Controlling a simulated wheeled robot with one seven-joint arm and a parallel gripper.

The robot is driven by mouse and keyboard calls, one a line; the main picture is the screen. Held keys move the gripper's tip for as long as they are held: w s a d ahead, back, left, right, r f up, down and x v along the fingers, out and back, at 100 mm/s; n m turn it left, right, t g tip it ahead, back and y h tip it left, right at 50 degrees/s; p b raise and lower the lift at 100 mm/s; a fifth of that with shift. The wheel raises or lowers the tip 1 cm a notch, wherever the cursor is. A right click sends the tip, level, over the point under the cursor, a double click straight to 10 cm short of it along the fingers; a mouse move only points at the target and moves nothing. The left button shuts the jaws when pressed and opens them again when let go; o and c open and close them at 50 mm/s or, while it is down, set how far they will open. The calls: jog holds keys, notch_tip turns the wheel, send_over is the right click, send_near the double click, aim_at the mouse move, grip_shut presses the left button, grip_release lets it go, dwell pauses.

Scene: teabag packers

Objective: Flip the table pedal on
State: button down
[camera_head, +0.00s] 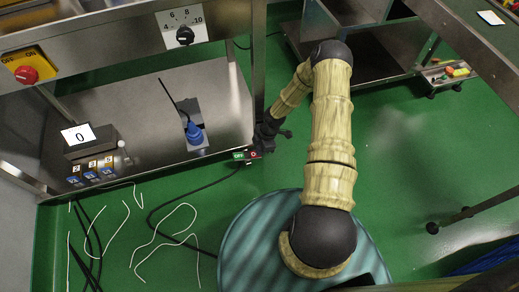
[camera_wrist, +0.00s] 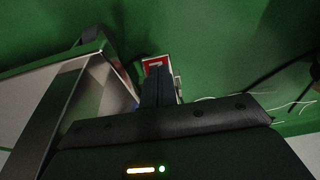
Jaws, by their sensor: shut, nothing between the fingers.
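The pedal (camera_head: 240,156) is a small switch at floor level by the lower right corner of the steel table, with a green labelled part on the left and a red part on the right. In the wrist view its red face with a pale border (camera_wrist: 154,62) shows just beyond my fingertips. My gripper (camera_head: 266,146) is shut and empty, reaching down at the pedal's right end in the head view. In the wrist view the closed fingers (camera_wrist: 158,76) overlap the pedal and hide part of it. I cannot tell whether they touch it.
The steel table (camera_head: 140,115) stands left, with a red knob (camera_head: 26,74), a dial (camera_head: 185,36), a blue plug (camera_head: 194,132) and a display reading 0 (camera_head: 78,134). Dark and white cables (camera_head: 160,245) lie on the green floor. Open floor (camera_head: 400,150) lies right of my arm.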

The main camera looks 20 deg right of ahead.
jog(key=d+r+p, duration=0.7)
jog(key=r, duration=0.4)
jog(key=shift+r+p, duration=0.3)
jog(key=shift+p, duration=0.1)
jog(key=shift+r, duration=0.1)
jog(key=s+a+r+m+t+h+p, duration=0.1)
jog(key=s+a+r+m+p, duration=0.3)
jog(key=r, duration=0.9)
jog(key=s+a+r+m+t+h+b, duration=0.1)
jog(key=s+a+r+m, duration=0.1)
jog(key=s+r+m, duration=0.8)
jog(key=s+a+r+m+t+h+p, duration=0.1)
jog(key=a+r+m+p, duration=0.2)
jog(key=r, duration=1.4)
notch_tip(320, 180, up, 38)
jog(key=m+p, duration=0.1)
jog(key=p, duration=3.5)
jog(key=shift+w+f+p, duration=0.2)
jog(key=shift+f+p, duration=0.05)
jog(key=shift+p, duration=0.1)
